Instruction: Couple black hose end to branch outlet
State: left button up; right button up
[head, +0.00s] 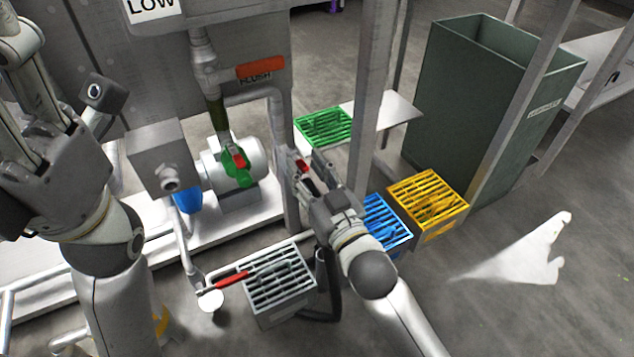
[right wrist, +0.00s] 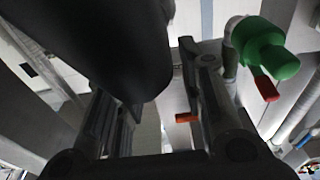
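My right gripper (head: 303,168) is up against the grey post in the middle of the head view, beside a small red part (head: 302,166). The branch outlet is not clear behind the fingers. A black hose (head: 328,312) loops low behind my right forearm. In the right wrist view a thick black rounded piece (right wrist: 120,45), perhaps the hose end, crosses in front of the left finger. The fingers (right wrist: 150,100) stand apart, but whether they grip it is unclear. An orange-red handle (right wrist: 185,118) shows behind the right finger.
A pump (head: 250,158) with a green valve (head: 238,172) stands left of the post. Green (head: 325,126), blue (head: 388,240) and yellow crates (head: 440,230) and a dark green bin (head: 475,110) are around the right.

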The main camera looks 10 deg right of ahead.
jog(key=v, duration=1.2)
jog(key=shift+w, duration=0.1)
